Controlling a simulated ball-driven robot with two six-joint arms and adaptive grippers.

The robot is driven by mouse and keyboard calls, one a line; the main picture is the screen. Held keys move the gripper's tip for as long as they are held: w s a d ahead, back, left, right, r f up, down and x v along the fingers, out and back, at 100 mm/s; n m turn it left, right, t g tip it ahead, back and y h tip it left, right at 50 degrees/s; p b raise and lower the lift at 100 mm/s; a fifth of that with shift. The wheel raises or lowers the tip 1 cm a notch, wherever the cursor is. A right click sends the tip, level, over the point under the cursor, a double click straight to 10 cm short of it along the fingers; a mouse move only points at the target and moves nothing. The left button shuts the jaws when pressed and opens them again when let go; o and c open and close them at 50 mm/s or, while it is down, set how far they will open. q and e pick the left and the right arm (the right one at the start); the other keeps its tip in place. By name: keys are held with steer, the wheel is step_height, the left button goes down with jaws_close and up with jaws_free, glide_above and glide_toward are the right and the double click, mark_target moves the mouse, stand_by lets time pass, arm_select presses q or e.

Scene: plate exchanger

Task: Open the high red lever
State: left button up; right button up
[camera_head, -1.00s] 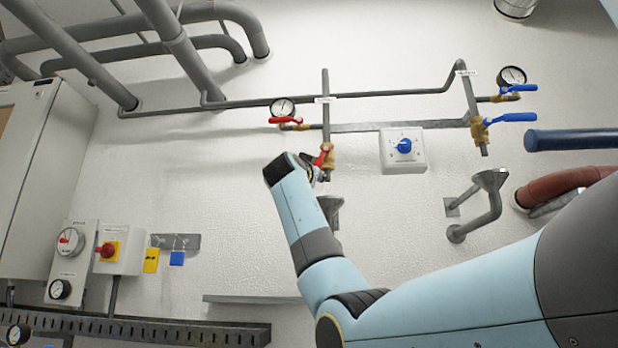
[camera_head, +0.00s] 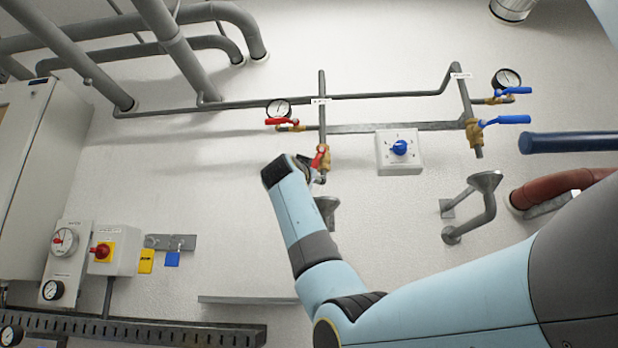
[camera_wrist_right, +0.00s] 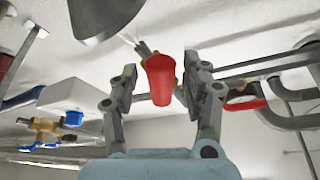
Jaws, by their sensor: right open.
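Two red levers show on the wall pipes. The higher red lever (camera_head: 282,121) lies roughly level beside the left gauge; it also shows in the right wrist view (camera_wrist_right: 245,104), right of the gripper and apart from it. The lower red lever (camera_head: 319,156) sits tilted on a brass valve (camera_head: 324,164) on the vertical pipe. My right gripper (camera_head: 308,168) is at this lower lever, partly hidden by its own wrist. In the right wrist view the gripper (camera_wrist_right: 161,72) is open, with the lower red lever (camera_wrist_right: 160,82) between its fingers. My left gripper is out of view.
A white box with a blue knob (camera_head: 399,148) is right of the valve. Blue levers (camera_head: 505,120) are farther right. A grey funnel (camera_head: 327,208) is just below the gripper, large in the right wrist view (camera_wrist_right: 100,15). A grey cabinet (camera_head: 40,170) stands at left.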

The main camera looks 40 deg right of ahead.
steer(key=v, duration=1.2)
steer(key=shift+w+f, duration=0.1)
steer(key=shift+f, duration=0.05)
